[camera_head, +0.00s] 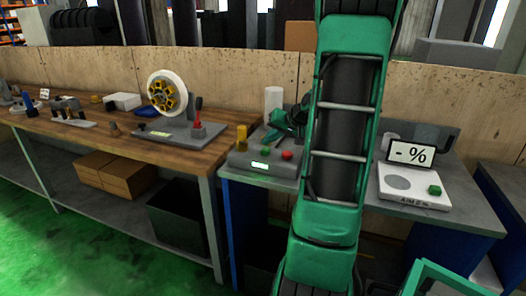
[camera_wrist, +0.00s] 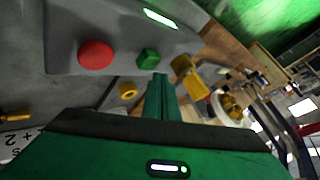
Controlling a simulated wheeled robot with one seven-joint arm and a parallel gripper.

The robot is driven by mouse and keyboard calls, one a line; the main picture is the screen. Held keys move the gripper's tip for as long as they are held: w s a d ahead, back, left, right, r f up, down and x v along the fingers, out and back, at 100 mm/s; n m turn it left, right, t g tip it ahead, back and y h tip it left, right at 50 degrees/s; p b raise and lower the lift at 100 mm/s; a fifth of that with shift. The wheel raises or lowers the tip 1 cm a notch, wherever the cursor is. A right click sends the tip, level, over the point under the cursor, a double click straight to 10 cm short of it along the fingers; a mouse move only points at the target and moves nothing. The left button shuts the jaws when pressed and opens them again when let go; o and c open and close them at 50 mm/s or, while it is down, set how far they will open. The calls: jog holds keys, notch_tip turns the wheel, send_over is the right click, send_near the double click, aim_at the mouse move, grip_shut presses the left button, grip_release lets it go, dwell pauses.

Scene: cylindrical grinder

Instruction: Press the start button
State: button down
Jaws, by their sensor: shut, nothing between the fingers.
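The green button (camera_wrist: 148,57) sits on a grey control box (camera_wrist: 120,30), between a red button (camera_wrist: 95,55) and a yellow post (camera_wrist: 187,75) in the wrist view. My shut, empty gripper (camera_wrist: 160,78) has its fingertips just beside the green button in that picture; I cannot tell whether they touch it. In the head view the grey box (camera_head: 240,160) carries the green button (camera_head: 265,153) and the red button (camera_head: 287,155), with a lit display on its front. There my gripper (camera_head: 272,137) is small, close above and behind the box, partly hidden by my arm.
A yellow cylinder (camera_head: 242,137) stands at the box's left. On the wooden bench (camera_head: 90,131) is a stand with a white wheel (camera_head: 167,93).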

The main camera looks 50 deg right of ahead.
aim_at(268, 150)
jog(key=shift+r, duration=0.1)
jog(key=shift+r, duration=2.4)
jog(key=s+a+f+n+g, duration=0.25)
jog(key=s+a+g, duration=0.4)
jog(key=a, duration=0.75)
jog(key=s+a+f+g, duration=0.1)
jog(key=s+a, duration=0.4)
jog(key=s, duration=0.4)
jog(key=s+a+f+g, duration=0.1)
jog(key=s+a+f, duration=0.1)
jog(key=s+a, duration=0.4)
jog(key=s, duration=0.4)
jog(key=shift+s+g+y, duration=0.3)
jog(key=shift+g, duration=0.05)
jog(key=shift+a+n, duration=0.1)
jog(key=shift+n, duration=0.15)
